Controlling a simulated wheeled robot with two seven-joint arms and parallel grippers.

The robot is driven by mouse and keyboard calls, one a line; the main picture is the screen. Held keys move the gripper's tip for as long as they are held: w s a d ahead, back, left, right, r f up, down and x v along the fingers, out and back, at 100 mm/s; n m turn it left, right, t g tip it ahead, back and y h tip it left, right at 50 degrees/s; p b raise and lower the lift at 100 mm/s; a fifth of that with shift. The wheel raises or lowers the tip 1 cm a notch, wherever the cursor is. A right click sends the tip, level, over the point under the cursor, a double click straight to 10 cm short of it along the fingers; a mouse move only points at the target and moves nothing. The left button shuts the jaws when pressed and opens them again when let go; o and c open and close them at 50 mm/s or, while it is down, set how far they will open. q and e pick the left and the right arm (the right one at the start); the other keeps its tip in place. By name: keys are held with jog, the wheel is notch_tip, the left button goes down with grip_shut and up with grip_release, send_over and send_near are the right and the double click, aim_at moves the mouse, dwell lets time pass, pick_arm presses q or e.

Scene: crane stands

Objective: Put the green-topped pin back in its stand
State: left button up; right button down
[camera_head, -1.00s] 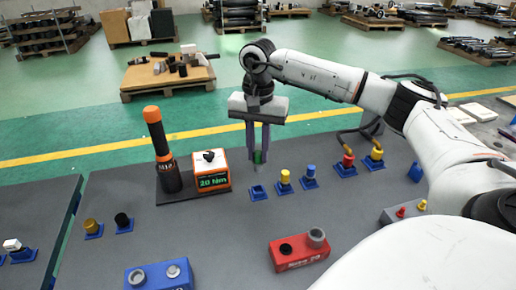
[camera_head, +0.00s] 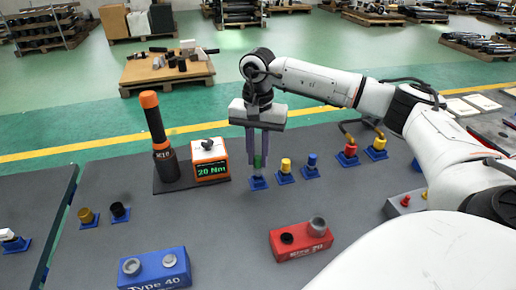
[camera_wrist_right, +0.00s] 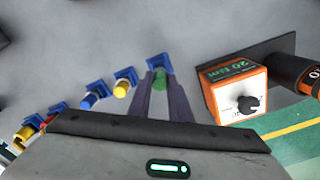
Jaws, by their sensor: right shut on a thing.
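The green-topped pin (camera_head: 257,162) is held upright between the fingers of my right gripper (camera_head: 257,164). The fingers are shut on its green top, which also shows in the right wrist view (camera_wrist_right: 160,82). The empty-looking blue stand (camera_head: 258,184) is directly below, at the left end of a row. Its base shows past the fingertips in the wrist view (camera_wrist_right: 158,61). The pin's grey lower end overlaps the stand in the head view; I cannot tell whether it is inside or just above. My left gripper is out of view.
Yellow (camera_head: 285,165) and blue (camera_head: 312,160) pins stand close on the right. An orange 20 Nm box (camera_head: 210,162) and an orange-topped black tool (camera_head: 158,135) are on the left. A red block (camera_head: 300,242) and a blue block (camera_head: 155,270) lie nearer; grey table is clear between.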

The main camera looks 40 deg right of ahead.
jog(key=shift+f, duration=0.25)
dwell(0.4)
jog(key=shift+f+b, duration=0.8)
jog(key=shift+f, duration=0.4)
jog(key=c, duration=1.5)
grip_release()
jog(key=shift+c, duration=0.2)
jog(key=shift+r+p, duration=2.05)
jog(key=shift+r, duration=0.5)
